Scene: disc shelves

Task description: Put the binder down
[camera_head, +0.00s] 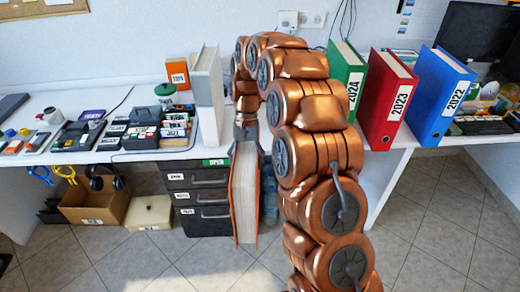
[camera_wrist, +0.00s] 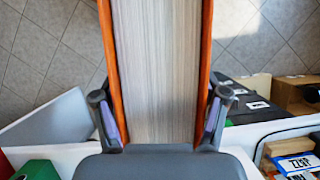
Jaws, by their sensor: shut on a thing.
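An orange binder (camera_head: 245,195) with a thick block of pages hangs upright in my gripper (camera_head: 246,140), in front of the desk's front edge. In the wrist view the binder (camera_wrist: 155,70) fills the middle, pages facing the camera. My gripper (camera_wrist: 160,125) is shut on it, one finger pressed against each orange cover. The binder's lower end is clear of the desk top and hangs above the floor, beside the dark drawer unit. My copper-coloured arm hides part of the desk behind it.
Green (camera_head: 346,70), red (camera_head: 390,98) and blue (camera_head: 440,97) binders stand on the right desk. A white-grey binder (camera_head: 208,92) stands on the left desk. A drawer unit (camera_head: 200,198), a cardboard box (camera_head: 95,205) and a cream box (camera_head: 150,212) sit below. The floor in front is clear.

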